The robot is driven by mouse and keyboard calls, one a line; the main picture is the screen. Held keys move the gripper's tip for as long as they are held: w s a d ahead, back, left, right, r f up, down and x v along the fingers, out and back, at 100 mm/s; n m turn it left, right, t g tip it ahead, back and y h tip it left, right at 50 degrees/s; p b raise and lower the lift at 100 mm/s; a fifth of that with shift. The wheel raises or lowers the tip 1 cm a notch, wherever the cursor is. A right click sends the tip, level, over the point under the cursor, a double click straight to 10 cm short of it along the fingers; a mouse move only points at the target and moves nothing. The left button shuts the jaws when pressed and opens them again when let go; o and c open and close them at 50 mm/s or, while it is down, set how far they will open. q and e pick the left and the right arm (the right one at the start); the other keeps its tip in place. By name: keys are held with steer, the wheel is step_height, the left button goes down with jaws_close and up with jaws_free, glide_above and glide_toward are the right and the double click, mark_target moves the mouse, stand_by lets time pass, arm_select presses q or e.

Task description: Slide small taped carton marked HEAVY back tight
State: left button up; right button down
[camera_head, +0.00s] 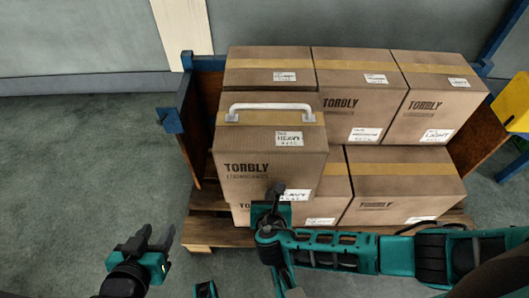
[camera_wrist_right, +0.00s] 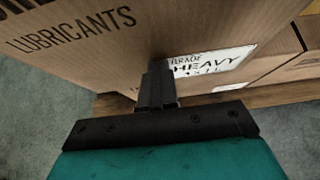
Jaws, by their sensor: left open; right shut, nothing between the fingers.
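The small taped carton marked HEAVY (camera_head: 245,155) sits at the front left of the stack, on top of a lower carton. It has a tape strip and a pale handle (camera_head: 270,107) on top, and HEAVY labels on its top and front. My right gripper (camera_head: 275,190) is shut and empty, at the lower part of its front face. In the right wrist view the shut fingers (camera_wrist_right: 158,88) are against or very close to the carton face (camera_wrist_right: 175,35), beside its HEAVY label (camera_wrist_right: 212,66). Contact is not certain. My left gripper (camera_head: 155,238) is open and empty, left of the pallet.
Several other taped cartons stand behind and to the right, including one marked LIGHT (camera_head: 432,112). They rest on a wooden pallet (camera_head: 205,232) with blue-cornered side boards (camera_head: 198,120). A yellow object (camera_head: 512,103) is at the right. The floor at left is clear.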

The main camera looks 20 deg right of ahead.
steer(key=shift+w, duration=0.25)
steer(key=s+p, duration=0.1)
steer(key=s+a+p, duration=0.1)
steer(key=s, duration=0.1)
steer(key=shift+s, duration=0.1)
stand_by(1.0)
stand_by(0.4)
steer(key=shift+s, duration=0.1)
